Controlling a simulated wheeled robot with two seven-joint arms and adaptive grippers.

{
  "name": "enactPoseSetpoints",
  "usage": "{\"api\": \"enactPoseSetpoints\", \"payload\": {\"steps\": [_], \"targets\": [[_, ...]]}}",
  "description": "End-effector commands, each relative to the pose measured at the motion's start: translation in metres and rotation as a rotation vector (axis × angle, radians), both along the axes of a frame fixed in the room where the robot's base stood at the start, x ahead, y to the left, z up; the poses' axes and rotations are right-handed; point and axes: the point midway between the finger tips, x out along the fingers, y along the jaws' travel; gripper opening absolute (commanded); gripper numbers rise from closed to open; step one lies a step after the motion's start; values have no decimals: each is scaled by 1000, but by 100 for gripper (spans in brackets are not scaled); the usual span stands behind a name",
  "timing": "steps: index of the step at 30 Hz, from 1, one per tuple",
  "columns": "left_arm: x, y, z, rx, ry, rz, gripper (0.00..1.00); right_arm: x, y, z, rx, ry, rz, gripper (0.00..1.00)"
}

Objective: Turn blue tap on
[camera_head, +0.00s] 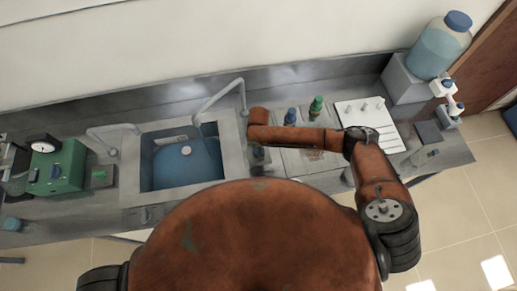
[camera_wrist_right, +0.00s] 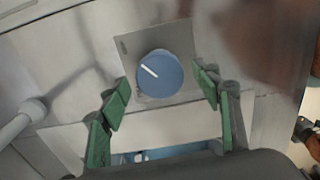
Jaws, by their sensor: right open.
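The blue tap (camera_wrist_right: 160,74) is a round knob with a white pointer line in the right wrist view. It sits on a square metal plate (camera_wrist_right: 128,46), and its line points to the upper left. My right gripper (camera_wrist_right: 164,86) is open, with one green-padded finger on each side of the knob and visible gaps to it. I cannot tell how far the fingertips stand from the plate. In the head view my right arm reaches to the sink's right side and hides the knob; that gripper is not clearly visible there. My left gripper is not in view.
Bottles with blue (camera_head: 291,115) and green (camera_head: 316,106) caps stand near my right forearm. A white board (camera_head: 376,126) lies right. A green device (camera_head: 60,166) stands left.

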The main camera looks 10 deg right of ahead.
Motion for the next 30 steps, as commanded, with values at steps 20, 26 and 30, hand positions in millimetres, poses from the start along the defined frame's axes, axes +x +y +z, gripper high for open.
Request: {"api": "enactPoseSetpoints", "payload": {"steps": [20,26,30], "targets": [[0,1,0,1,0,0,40,1,0,71,1,-4,1,59],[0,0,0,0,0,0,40,1,0,104,1,-1,0,59],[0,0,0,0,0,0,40,0,0,117,1,-1,0,59]]}}
